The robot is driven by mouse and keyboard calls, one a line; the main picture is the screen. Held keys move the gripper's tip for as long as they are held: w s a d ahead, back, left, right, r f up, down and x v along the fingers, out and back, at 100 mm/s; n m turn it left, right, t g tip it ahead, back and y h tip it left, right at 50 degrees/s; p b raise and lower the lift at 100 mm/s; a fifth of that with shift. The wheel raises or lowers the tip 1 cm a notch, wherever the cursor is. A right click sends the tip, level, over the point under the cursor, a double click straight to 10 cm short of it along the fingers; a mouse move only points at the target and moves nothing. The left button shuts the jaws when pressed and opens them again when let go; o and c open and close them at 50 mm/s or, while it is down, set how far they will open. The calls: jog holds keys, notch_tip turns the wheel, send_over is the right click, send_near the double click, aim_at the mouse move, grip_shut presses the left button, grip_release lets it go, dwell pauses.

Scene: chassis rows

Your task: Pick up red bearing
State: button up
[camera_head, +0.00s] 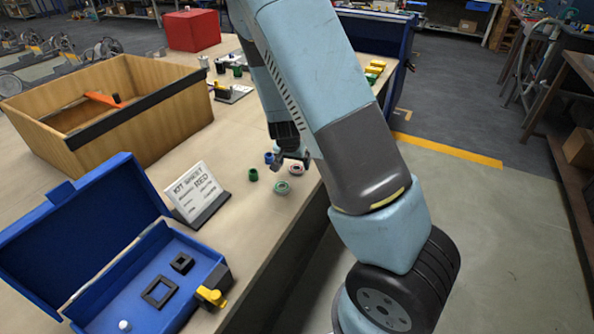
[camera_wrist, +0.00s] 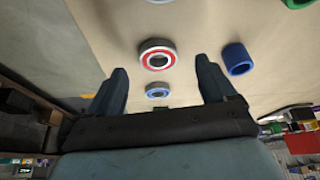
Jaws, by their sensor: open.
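The red bearing (camera_wrist: 144,61), a metal ring with a red face, lies flat on the table ahead of and between my fingertips in the wrist view. In the head view a reddish ring (camera_head: 297,168), likely the same bearing, lies just beside my gripper (camera_head: 289,159). My gripper also shows in the wrist view (camera_wrist: 160,68), open, with one finger on each side and nothing held. A blue-faced bearing (camera_wrist: 157,92) lies between the fingers, nearer the palm. The exact height of the fingertips above the table cannot be told.
A blue bushing (camera_wrist: 238,59) lies close to the right finger. A green bushing (camera_head: 253,175) and another bearing (camera_head: 281,188) are nearby. An open blue case (camera_head: 150,290), a sign card (camera_head: 196,190) and a wooden crate (camera_head: 150,110) stand on the table (camera_head: 240,225).

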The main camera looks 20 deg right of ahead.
aim_at(296, 166)
jog(key=shift+x, duration=1.65)
jog(key=shift+d, duration=0.15)
jog(key=c, duration=1.2)
